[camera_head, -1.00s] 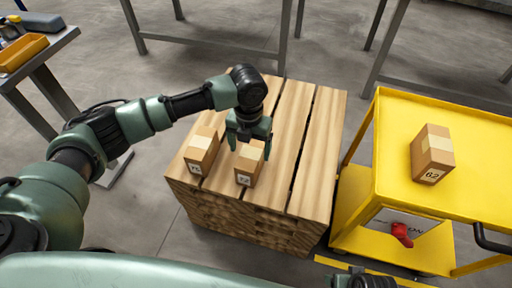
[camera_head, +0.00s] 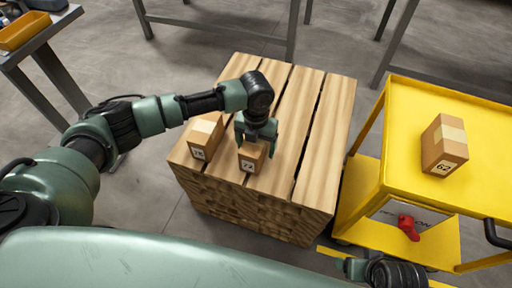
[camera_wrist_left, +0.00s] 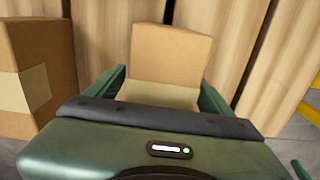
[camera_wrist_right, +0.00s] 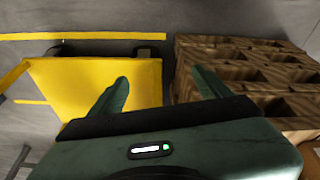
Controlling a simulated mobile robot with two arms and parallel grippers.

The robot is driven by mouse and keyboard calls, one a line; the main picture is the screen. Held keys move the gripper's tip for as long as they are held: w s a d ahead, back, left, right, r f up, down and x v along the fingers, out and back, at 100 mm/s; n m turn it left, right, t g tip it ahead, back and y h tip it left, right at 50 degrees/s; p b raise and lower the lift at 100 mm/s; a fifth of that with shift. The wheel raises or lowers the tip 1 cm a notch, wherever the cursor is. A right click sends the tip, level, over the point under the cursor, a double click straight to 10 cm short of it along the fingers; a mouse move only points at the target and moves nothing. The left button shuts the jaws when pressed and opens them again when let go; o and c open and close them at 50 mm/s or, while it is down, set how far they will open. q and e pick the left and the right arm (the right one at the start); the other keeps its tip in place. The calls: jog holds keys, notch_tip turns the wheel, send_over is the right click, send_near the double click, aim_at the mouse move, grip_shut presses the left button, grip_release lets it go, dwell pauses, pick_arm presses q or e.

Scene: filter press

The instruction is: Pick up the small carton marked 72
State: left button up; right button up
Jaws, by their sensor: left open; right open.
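A small carton (camera_head: 252,160) stands on the wooden pallet stack (camera_head: 318,130); its small label seems to read 72. My left gripper (camera_head: 257,143) is open over this carton, fingers pointing down. In the left wrist view the carton (camera_wrist_left: 170,55) lies between the open fingers (camera_wrist_left: 160,92), with a gap at its sides; I cannot tell whether they touch it lower down. My right gripper (camera_wrist_right: 163,85) is open and empty; in the head view only part of it shows at the bottom edge.
A second carton (camera_head: 205,137) stands close to the left, its label unclear; it also shows in the left wrist view (camera_wrist_left: 50,50). A yellow cart (camera_head: 410,165) at the right carries a carton (camera_head: 445,145) marked 62 or similar. A red object (camera_head: 408,227) is on its lower part.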

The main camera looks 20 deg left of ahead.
pick_arm(q)
jog(key=c, duration=1.7)
grip_shut()
jog(key=shift+r, duration=0.15)
